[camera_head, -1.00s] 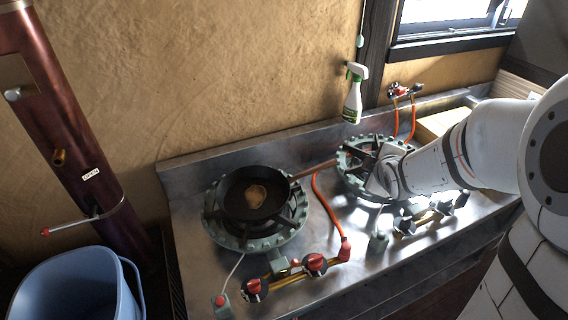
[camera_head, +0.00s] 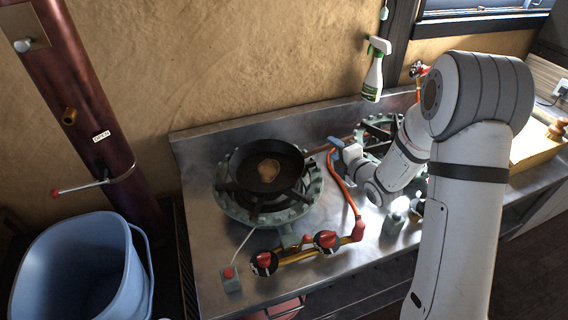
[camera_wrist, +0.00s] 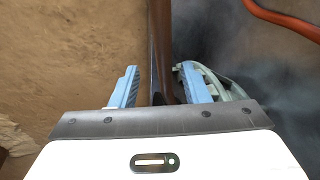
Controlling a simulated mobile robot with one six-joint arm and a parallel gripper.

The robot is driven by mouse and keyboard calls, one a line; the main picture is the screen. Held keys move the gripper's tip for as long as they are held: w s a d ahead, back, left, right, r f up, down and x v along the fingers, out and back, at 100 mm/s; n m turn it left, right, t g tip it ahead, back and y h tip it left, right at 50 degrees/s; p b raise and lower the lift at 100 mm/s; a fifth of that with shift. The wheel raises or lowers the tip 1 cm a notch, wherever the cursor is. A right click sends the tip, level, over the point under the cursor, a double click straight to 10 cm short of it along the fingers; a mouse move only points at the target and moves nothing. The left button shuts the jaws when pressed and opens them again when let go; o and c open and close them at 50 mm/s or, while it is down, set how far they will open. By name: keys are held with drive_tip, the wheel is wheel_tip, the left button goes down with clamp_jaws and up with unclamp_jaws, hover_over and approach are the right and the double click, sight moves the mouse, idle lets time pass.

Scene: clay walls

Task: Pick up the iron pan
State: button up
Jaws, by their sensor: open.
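The iron pan (camera_head: 287,160) is black and round, with a brown piece of food in it, and sits level on the left burner (camera_head: 232,206). Its brown handle (camera_head: 320,148) points right, toward my gripper (camera_head: 337,146). In the wrist view my gripper (camera_wrist: 160,84) is open, with two blue fingers. The long brown handle (camera_wrist: 163,50) runs between the fingers, closer to the right one. I cannot tell whether a finger touches it. The pan's bowl is not clear in the wrist view.
An orange hose (camera_head: 346,189) runs close by my gripper. A second burner (camera_head: 375,128) is partly hidden behind my arm. A spray bottle (camera_head: 374,75) is near the wall. A blue bucket (camera_head: 75,265) stands at lower left. Red knobs (camera_head: 326,240) line the front.

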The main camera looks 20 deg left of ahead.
sight(331, 146)
drive_tip(key=x, duration=0.2)
drive_tip(key=p+x, duration=0.1)
drive_tip(key=x, duration=0.1)
drive_tip(key=shift+d+f, duration=0.1)
drive_tip(key=shift+f, duration=0.15)
drive_tip(key=shift+c, duration=0.2)
clamp_jaws()
drive_tip(key=shift+w+r, duration=0.1)
drive_tip(key=shift+r, duration=0.05)
idle(0.8)
